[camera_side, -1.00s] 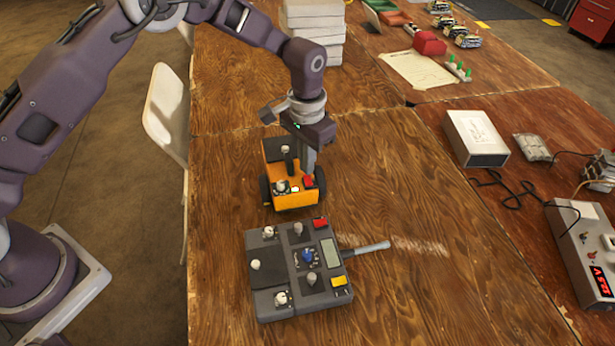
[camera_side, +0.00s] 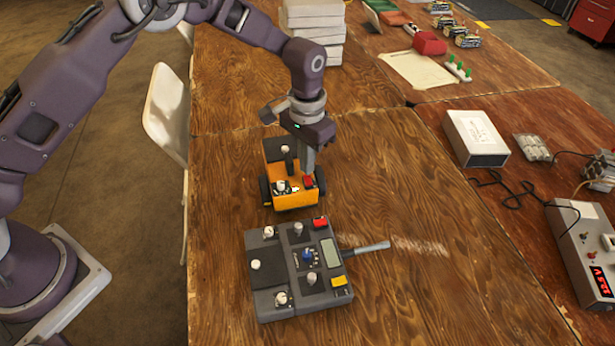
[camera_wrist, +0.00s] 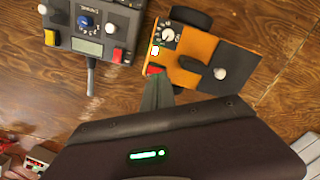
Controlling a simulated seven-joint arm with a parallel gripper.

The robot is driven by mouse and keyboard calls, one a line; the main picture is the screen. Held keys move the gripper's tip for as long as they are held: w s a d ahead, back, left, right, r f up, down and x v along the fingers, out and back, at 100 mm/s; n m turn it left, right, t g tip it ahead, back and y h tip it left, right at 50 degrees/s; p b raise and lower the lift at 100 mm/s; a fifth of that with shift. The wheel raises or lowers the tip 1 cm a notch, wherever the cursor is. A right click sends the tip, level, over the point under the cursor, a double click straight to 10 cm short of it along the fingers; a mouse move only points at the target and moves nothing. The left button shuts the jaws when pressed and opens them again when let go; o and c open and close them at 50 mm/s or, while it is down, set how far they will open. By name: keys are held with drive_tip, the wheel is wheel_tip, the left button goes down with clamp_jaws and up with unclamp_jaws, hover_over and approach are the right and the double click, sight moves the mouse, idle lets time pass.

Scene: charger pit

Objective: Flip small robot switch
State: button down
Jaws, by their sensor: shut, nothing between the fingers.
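The small orange robot (camera_side: 290,201) stands on the wooden table with black wheels and a dark rear top. It also shows in the wrist view (camera_wrist: 190,62). Its red switch (camera_side: 308,181) sits at its front right corner and shows in the wrist view (camera_wrist: 155,70) at the fingertips. My gripper (camera_side: 308,172) is shut and empty, pointing down right at the red switch. In the wrist view the fingertips (camera_wrist: 156,79) partly cover the switch. I cannot tell whether they touch it or which way it is set.
A grey control box (camera_side: 297,270) with knobs and a rod antenna (camera_side: 370,248) lies just in front of the robot. A white box (camera_side: 476,138) and a device with a red display (camera_side: 590,255) stand on the right.

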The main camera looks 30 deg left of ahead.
drive_tip(key=shift+f, duration=0.9)
idle(0.7)
wheel_tip(320, 180, up, 7)
drive_tip(key=shift+f, duration=0.15)
drive_tip(key=shift+r, duration=0.2)
idle(0.3)
